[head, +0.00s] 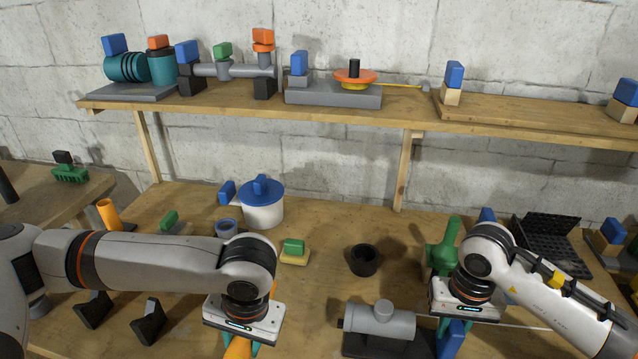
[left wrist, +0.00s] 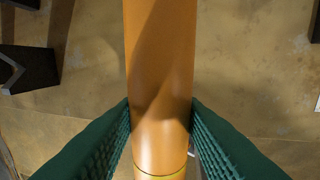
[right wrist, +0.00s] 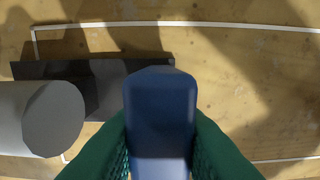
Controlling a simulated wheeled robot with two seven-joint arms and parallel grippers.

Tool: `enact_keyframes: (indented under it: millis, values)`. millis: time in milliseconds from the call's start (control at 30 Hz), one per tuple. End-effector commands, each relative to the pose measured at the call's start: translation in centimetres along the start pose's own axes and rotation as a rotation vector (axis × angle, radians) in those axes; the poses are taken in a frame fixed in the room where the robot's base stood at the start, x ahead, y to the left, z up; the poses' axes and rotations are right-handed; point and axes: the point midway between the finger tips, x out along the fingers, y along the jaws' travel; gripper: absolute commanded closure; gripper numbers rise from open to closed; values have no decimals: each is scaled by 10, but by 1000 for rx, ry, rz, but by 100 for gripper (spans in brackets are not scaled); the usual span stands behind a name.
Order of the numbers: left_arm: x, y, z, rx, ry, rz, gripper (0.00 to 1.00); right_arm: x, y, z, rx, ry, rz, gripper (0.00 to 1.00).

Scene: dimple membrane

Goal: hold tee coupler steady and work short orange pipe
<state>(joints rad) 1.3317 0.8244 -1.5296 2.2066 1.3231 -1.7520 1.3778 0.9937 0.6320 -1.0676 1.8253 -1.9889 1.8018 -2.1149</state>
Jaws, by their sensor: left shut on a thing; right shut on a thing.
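The short orange pipe (left wrist: 160,70) runs between the green fingers of my left gripper (left wrist: 160,140), which is shut on it. In the head view, only a bit of the orange pipe (head: 238,348) shows below my left wrist. The grey tee coupler (head: 378,322) lies on a dark base at the front of the bench, its short branch pointing up. My right gripper (right wrist: 160,145) is shut on a blue block (right wrist: 160,110) at the right end of that base. The coupler (right wrist: 45,115) also shows at the left of the right wrist view. The pipe and coupler are apart.
Two black angled supports (head: 148,321) stand left of my left gripper. A black cup (head: 364,260) and a green block on a yellow base (head: 294,251) sit mid-bench. A green fitting (head: 442,250) stands close behind my right wrist. A blue-lidded white pot (head: 262,205) is further back.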

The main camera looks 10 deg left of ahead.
Motion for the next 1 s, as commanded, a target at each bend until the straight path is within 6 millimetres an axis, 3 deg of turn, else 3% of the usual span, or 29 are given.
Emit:
enact_keyframes:
  millis: [167, 267, 700, 833, 1000]
  values:
    - [0, -1, 2, -33, 5, -2, 94, 0, 0, 0, 0, -1, 1, 100]
    - [2, -3, 11, -151, 24, -11, 94, -1, 0, 0, 0, -1, 1, 100]
    - [12, -19, 86, -1246, 236, -23, 94, -1, 0, 0, 0, -1, 1, 100]
    - [13, -21, 97, -1442, 283, -9, 94, -1, 0, 0, 0, -1, 1, 100]
    - [14, -22, 103, -1540, 306, 0, 94, 0, 0, 0, 0, -1, 1, 100]
